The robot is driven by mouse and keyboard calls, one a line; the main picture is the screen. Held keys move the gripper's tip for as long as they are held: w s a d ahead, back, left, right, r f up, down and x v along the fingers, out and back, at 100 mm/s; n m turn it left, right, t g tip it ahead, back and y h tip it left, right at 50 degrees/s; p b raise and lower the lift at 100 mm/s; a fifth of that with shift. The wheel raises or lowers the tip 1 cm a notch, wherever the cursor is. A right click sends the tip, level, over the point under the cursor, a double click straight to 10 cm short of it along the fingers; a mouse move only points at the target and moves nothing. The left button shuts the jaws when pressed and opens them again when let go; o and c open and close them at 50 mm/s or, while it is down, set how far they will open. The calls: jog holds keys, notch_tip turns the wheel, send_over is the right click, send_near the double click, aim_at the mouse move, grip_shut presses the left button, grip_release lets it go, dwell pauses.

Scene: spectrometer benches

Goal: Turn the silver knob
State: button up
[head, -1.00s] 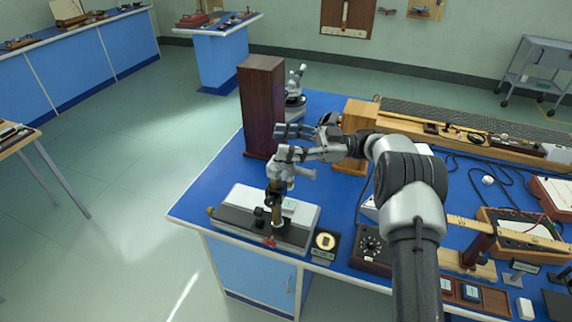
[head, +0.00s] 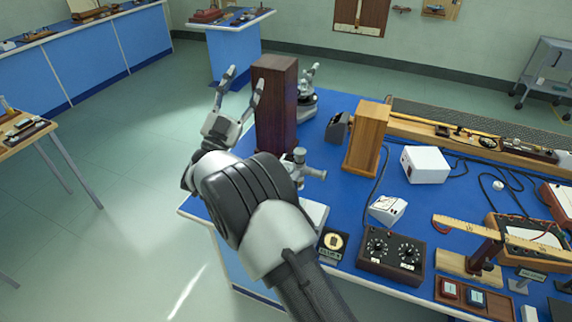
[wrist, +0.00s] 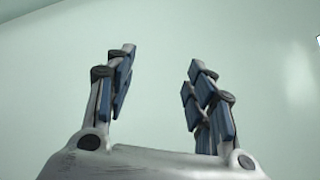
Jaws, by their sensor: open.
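My gripper (head: 245,80) is raised above the left part of the blue bench (head: 345,190), beside the tall dark wooden box. Its fingers are spread and empty. In the wrist view my gripper (wrist: 160,60) is open against a plain pale wall, with nothing between the fingers. A grey travelling microscope (head: 305,168) stands at the bench's front left corner. Its head and part of its pale base show; my arm hides the rest. I cannot make out a silver knob in either current view.
The tall dark wooden box (head: 275,110) stands behind the microscope. A second microscope (head: 307,95) is beyond it. A black control box with dials (head: 392,255) and a small meter (head: 388,209) are to the right. Open floor (head: 130,160) lies to the left.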

jog(key=s+a+f+n+g+h, duration=0.1)
jog(key=s+a+f+g+h, duration=0.15)
jog(key=s+f+g, duration=1.3)
jog(key=w+d+f+t, duration=0.1)
jog(key=w+d, duration=0.1)
jog(key=d, duration=0.2)
jog(key=w+d+f+t+b, duration=0.1)
jog(key=w+d, duration=0.1)
jog(key=d, duration=0.3)
jog(key=w+d+t, duration=0.1)
jog(key=w+d, duration=0.2)
jog(key=d, duration=0.1)
jog(key=shift+d+f+t+y, duration=0.2)
jog(key=shift+f+t+y, duration=0.05)
jog(key=shift+f+y, duration=0.15)
jog(key=shift+c, duration=0.4)
jog(key=c, duration=1)
jog(key=shift+n+t, duration=0.3)
